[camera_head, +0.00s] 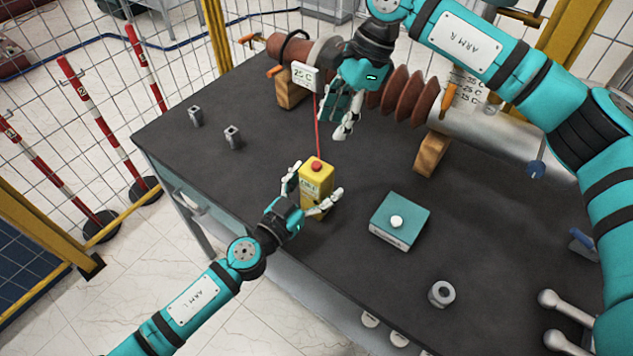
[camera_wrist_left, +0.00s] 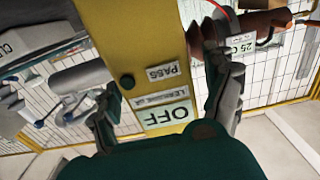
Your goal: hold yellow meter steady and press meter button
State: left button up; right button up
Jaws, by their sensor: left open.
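The yellow meter (camera_head: 316,181) stands upright on the dark table, with a red button (camera_head: 316,165) on its top and a red cable rising behind it. My left gripper (camera_head: 312,190) is open, with one finger on each side of the meter. In the left wrist view the meter's front (camera_wrist_left: 112,22) fills the middle, with upside-down labels reading PASS and OFF. The left gripper's fingers (camera_wrist_left: 165,95) flank it; whether they touch it is unclear. My right gripper (camera_head: 345,112) hangs fingers-down above and behind the meter, apart from the button. Its finger gap is unclear.
A teal box (camera_head: 398,232) with a white knob stands right of the meter. A brown ribbed bushing (camera_head: 405,95) lies on wooden blocks behind, near a 25 C display (camera_head: 304,76). Metal nuts (camera_head: 232,138) and (camera_head: 441,294) lie on the table (camera_head: 235,180). The left front tabletop is clear.

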pick_arm(q)
jog(key=shift+w+d, duration=0.1)
jog(key=shift+w, duration=0.05)
jog(key=c, duration=1.5)
pick_arm(e)
jog(key=shift+c, duration=0.2)
grip_shut()
jog(key=shift+a, duration=0.1)
